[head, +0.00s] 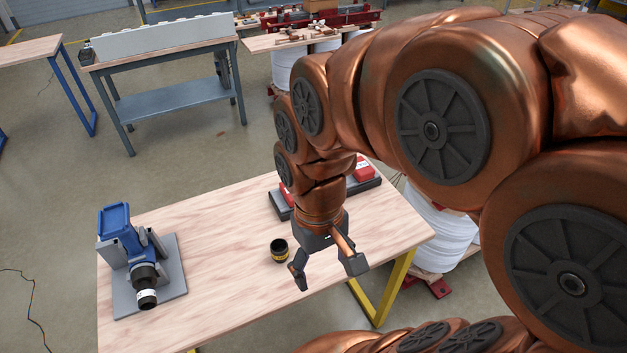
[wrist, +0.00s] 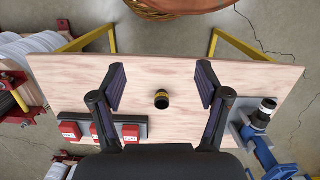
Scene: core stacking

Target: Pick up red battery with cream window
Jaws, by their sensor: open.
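My gripper (head: 328,268) is open and empty above the wooden table, pointing down; its two fingers also show in the wrist view (wrist: 161,80). Several red batteries with pale labels sit in a row on a dark grey tray (wrist: 143,128). In the wrist view they are a left one (wrist: 69,130), a middle one (wrist: 97,131) partly hidden by my left finger, and a right one (wrist: 131,132). I cannot tell which has the cream window. In the head view a red battery (head: 363,170) shows behind my arm, which hides much of the tray.
A black cylinder with a yellow band (head: 281,251) stands on the table (head: 215,225) near my gripper. A blue tool (head: 116,224) with a black nose stands on a grey plate (head: 172,293) at the table's left. Bare tabletop lies between them.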

